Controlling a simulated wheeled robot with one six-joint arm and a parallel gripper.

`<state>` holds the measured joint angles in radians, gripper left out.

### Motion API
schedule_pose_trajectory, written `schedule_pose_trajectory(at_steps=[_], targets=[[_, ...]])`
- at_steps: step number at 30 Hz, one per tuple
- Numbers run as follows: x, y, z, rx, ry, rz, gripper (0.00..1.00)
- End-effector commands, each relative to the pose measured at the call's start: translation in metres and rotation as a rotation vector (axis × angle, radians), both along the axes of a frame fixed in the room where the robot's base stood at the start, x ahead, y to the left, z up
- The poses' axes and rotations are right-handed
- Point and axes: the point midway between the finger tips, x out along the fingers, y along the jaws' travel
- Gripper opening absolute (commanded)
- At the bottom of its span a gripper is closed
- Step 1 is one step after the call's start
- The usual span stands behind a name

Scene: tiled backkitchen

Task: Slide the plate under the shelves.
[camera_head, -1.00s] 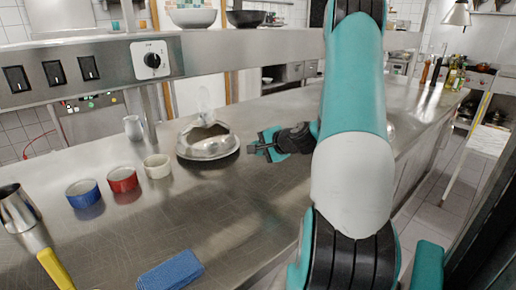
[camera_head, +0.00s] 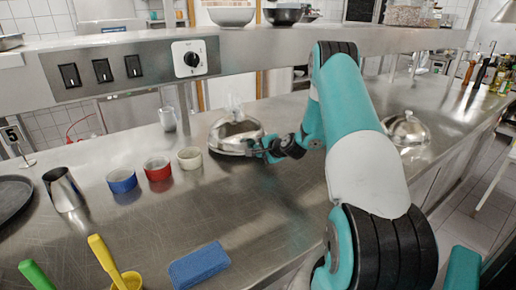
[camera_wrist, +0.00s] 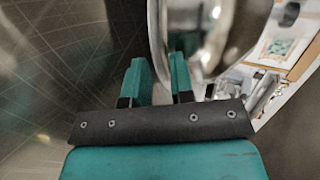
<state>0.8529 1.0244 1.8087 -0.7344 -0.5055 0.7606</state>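The plate (camera_head: 234,152) is a shiny metal disc on the steel counter, below the shelf, with a silver dome (camera_head: 236,131) on it. My gripper (camera_head: 262,150) is at the plate's right edge, low over the counter. In the wrist view, the two teal fingers of my gripper (camera_wrist: 160,78) stand apart, with the rim of the plate (camera_wrist: 157,45) reaching between them. Whether the fingers touch the rim I cannot tell. The dome (camera_wrist: 215,40) fills the upper middle of that view. The shelf (camera_head: 290,45) runs above the back of the counter.
White (camera_head: 190,158), red (camera_head: 157,169) and blue (camera_head: 122,181) ramekins stand left of the plate. A metal mug (camera_head: 168,118) and a clear glass (camera_head: 233,104) are behind. A blue sponge (camera_head: 199,265) lies in front. Another dome (camera_head: 405,131) stands at right.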

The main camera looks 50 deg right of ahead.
Motion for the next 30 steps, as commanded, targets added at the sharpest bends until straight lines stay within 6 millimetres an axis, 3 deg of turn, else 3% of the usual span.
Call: schedule_pose_trajectory(at_steps=[6,15,19,30], targets=[[0.014,-0.001,-0.008,0.000,0.000,0.001,0.23],[0.015,-0.002,-0.009,0.001,0.002,0.001,0.23],[0.015,-0.001,-0.009,0.001,0.002,0.001,0.00],[0.016,-0.006,-0.010,0.002,0.001,0.003,0.00]])
